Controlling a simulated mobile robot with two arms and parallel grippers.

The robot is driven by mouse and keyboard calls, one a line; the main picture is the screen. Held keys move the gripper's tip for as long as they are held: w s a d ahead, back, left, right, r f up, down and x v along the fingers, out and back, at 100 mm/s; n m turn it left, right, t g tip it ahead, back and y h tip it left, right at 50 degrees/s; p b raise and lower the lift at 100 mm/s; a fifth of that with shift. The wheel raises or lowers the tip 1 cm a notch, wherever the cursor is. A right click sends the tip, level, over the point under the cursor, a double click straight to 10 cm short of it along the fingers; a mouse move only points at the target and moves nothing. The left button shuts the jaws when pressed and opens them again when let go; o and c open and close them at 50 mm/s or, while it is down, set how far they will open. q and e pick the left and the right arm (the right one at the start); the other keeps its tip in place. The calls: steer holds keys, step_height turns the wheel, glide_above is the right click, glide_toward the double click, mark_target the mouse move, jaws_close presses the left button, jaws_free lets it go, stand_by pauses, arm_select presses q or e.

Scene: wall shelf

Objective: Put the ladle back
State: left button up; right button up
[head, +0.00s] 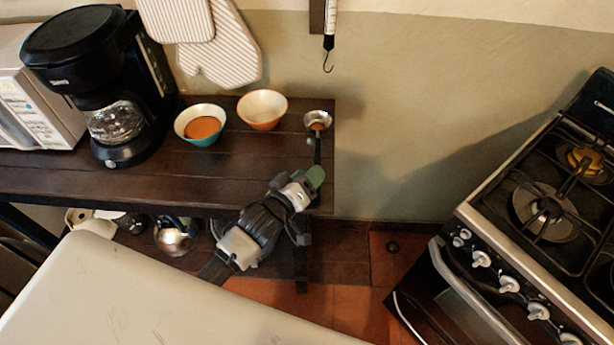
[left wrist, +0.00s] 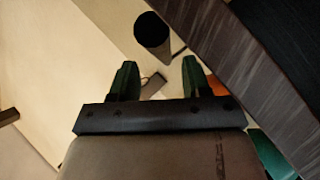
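The ladle (head: 318,121) has a small metal bowl and a dark handle. In the head view the bowl appears over the right end of the wooden shelf, and the handle runs down toward my left gripper (head: 315,177). In the left wrist view the two dark green fingers (left wrist: 160,78) stand apart with a gap between them. A small grey piece with a thin loop shows in that gap, touching neither finger clearly. A dark round-ended cylinder (left wrist: 153,33) shows beyond; I cannot tell whether it belongs to the ladle. My right gripper is not in view.
The shelf (head: 240,165) carries a coffee maker (head: 95,80), a teal bowl (head: 200,125) and an orange bowl (head: 262,109). A hook (head: 328,62) hangs on the wall above. A stove (head: 540,215) stands at right. Bare wall lies between shelf and stove.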

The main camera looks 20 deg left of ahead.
arm_select(q)
steer(key=shift+s+d+f+g, duration=0.1)
steer(key=shift+s+f+g, duration=0.1)
steer(key=shift+f, duration=0.35)
steer(key=shift+s+f+g, duration=0.1)
steer(key=shift+s+f, duration=0.1)
steer(key=shift+f, duration=0.3)
steer(key=shift+s, duration=0.55)
steer(key=r+b+v, duration=0.1)
steer(key=v, duration=0.8)
steer(key=shift+a+r, duration=0.3)
steer(key=shift+r, duration=0.1)
